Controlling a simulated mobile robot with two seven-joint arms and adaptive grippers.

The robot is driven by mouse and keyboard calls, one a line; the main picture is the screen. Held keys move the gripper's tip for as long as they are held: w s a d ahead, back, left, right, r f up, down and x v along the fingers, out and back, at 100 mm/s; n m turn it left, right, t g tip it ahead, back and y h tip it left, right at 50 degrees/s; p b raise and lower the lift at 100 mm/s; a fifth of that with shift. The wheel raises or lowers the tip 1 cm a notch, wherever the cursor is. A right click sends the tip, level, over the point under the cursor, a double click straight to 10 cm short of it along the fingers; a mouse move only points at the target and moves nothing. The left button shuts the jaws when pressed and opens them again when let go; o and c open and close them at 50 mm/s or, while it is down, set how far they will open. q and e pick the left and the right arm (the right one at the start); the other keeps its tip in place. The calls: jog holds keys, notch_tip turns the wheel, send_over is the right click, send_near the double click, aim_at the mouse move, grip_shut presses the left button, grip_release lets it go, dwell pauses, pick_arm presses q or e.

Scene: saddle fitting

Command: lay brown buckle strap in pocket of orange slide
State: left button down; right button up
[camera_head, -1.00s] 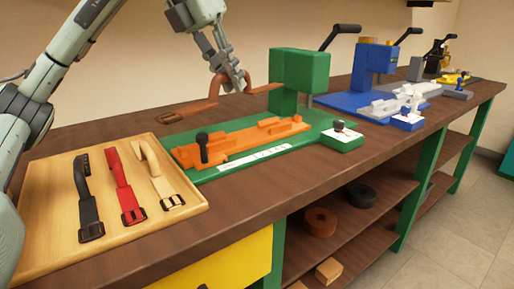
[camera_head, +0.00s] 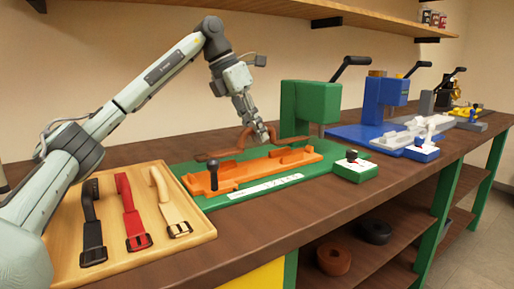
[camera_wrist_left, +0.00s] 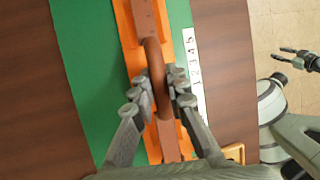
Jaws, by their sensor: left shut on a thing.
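The brown buckle strap (camera_head: 225,153) is held above the orange slide (camera_head: 246,173), its looped part rising between my fingers. My left gripper (camera_head: 262,138) is shut on the strap; in the left wrist view the strap (camera_wrist_left: 154,60) passes between the fingers of the gripper (camera_wrist_left: 162,95). The orange slide (camera_wrist_left: 127,25) lies under it there, partly covered. The slide sits on the green base of the press, with a black knob at its near left end. The slide's pocket is partly hidden by the strap and fingers. My right gripper (camera_wrist_left: 300,60) shows at the right edge of the left wrist view, its jaws apart and empty.
A wooden tray (camera_head: 206,234) at left holds black (camera_head: 91,225), red (camera_head: 128,205) and cream (camera_head: 166,200) straps. The green press (camera_head: 310,108) stands behind the slide's right end. A green block with a knob (camera_head: 354,167) stands at right. Blue and yellow stations stand farther right.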

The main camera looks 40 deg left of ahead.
pick_arm(q)
notch_tip(320, 180, down, 4)
jog(key=shift+r+b, duration=0.1)
jog(key=shift+b, duration=0.2)
jog(key=shift+f, duration=0.35)
jog(key=c, duration=1.5)
grip_release()
pick_arm(e)
jog(key=shift+s+r, duration=0.4)
jog(key=shift+r, duration=0.15)
